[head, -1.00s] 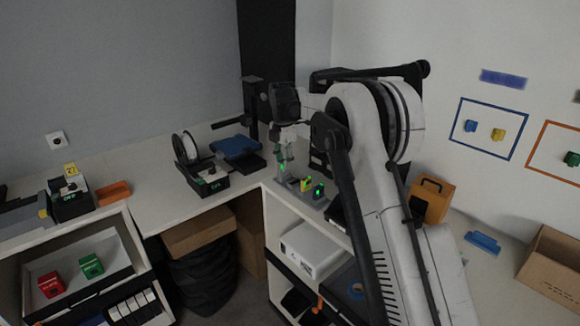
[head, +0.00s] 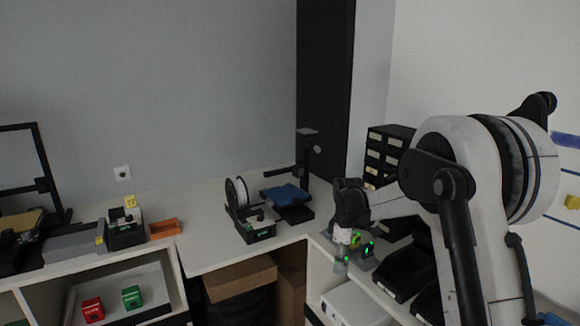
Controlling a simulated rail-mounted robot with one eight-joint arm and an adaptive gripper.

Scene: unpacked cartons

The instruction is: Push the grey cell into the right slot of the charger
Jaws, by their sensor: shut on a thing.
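The charger (head: 369,263) is a small grey block near the corner of the right-hand counter, in the lower middle of the head view. My gripper (head: 344,259) points down at the charger's left side, shut on a small piece with a green light, which I take to be the grey cell. The piece is mostly covered by the fingers. I cannot tell whether it touches the charger or which slot it is over.
Black bins (head: 405,271) sit right of the charger, close to my arm. A black drawer cabinet (head: 388,152) stands behind. A spool device (head: 240,205) and a blue-topped stand (head: 286,196) are on the left counter. Bare counter lies left of the spool device.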

